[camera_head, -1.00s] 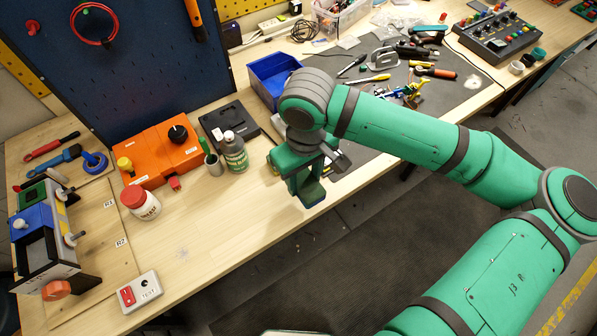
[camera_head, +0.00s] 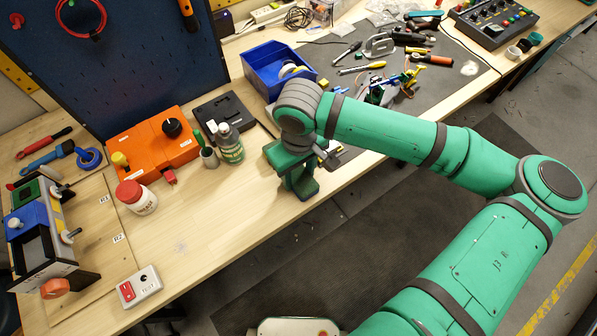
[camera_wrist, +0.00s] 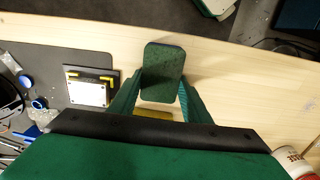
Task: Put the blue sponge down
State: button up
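My gripper (camera_head: 304,184) hangs over the wooden bench near its front edge, fingers pointing down. In the wrist view its two green fingers (camera_wrist: 162,88) meet the sides of a flat, round-cornered pad, which I take to be the blue sponge (camera_wrist: 163,72). The face turned to the camera is dark green, with a thin dark bluish rim. The gripper appears shut on it. I cannot tell whether the sponge touches the bench top.
A blue bin (camera_head: 250,78), green bottle (camera_head: 231,146), orange box (camera_head: 150,152) and red-lidded jar (camera_head: 137,197) stand behind and left. A grey mat with several tools (camera_head: 455,88) lies right. A white-faced block (camera_wrist: 88,94) is beside the gripper. Bare wood (camera_head: 215,225) lies front-left.

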aim_at(299, 175)
jog(key=o, duration=0.3)
jog(key=shift+r, duration=0.15)
notch_tip(299, 175, up, 12)
dwell(0.4)
jog(key=shift+w, duration=0.15)
jog(key=shift+d, duration=0.1)
